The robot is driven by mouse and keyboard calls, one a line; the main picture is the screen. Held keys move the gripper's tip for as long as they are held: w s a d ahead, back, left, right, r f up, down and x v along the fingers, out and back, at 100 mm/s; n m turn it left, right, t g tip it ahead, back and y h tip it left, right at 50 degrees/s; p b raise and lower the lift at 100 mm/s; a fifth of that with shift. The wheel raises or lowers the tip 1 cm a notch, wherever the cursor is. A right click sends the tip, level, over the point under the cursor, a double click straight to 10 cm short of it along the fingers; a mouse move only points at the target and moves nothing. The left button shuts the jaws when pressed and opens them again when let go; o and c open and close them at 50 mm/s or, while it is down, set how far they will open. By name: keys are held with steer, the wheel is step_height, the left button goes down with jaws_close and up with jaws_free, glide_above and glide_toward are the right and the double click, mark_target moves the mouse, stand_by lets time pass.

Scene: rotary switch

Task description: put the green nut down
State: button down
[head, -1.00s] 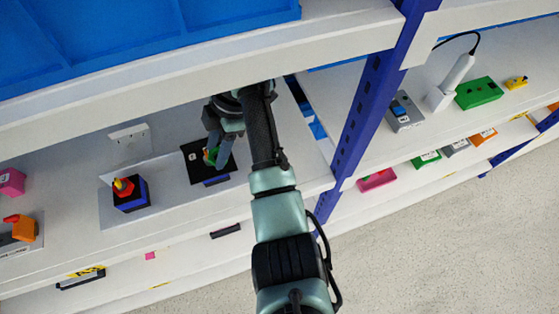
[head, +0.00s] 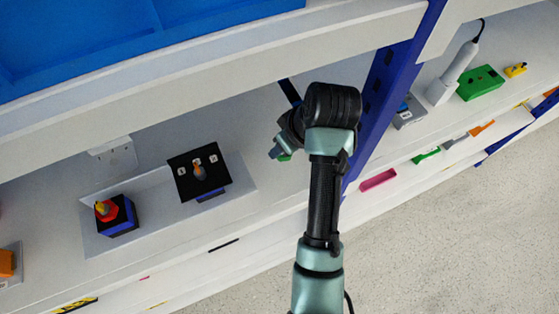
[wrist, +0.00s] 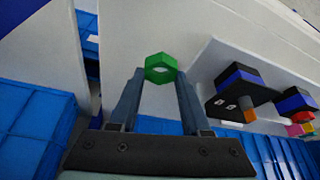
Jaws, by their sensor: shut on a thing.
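The green nut (wrist: 159,67) is held between the fingertips of my gripper (wrist: 154,76) in the wrist view, with its hole visible. In the head view a sliver of the green nut (head: 285,157) shows at the tip of my gripper (head: 279,152), over the shelf to the right of the rotary switch. The rotary switch (head: 184,183) is a black-topped box with an orange-brown shaft standing bare in its middle; it also shows in the wrist view (wrist: 233,82). Whether the nut touches the shelf cannot be told.
A second black and blue box (head: 121,224) with a red and yellow knob stands left of the switch. A blue shelf post (head: 385,85) is close to the right of my arm. The white shelf (head: 262,215) is bare between the switch plate and my gripper.

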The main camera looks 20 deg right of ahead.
mark_target(279, 166)
step_height(279, 166, down, 7)
steer(key=shift+f+p, duration=0.15)
steer(key=shift+p, duration=0.4)
steer(key=shift+f, duration=0.2)
steer(key=shift+c, duration=1.8)
jaws_free()
steer(key=shift+r, duration=0.15)
steer(key=shift+r, duration=0.2)
steer(key=b+v, duration=0.1)
steer(key=v, duration=1)
steer(key=shift+r, duration=0.4)
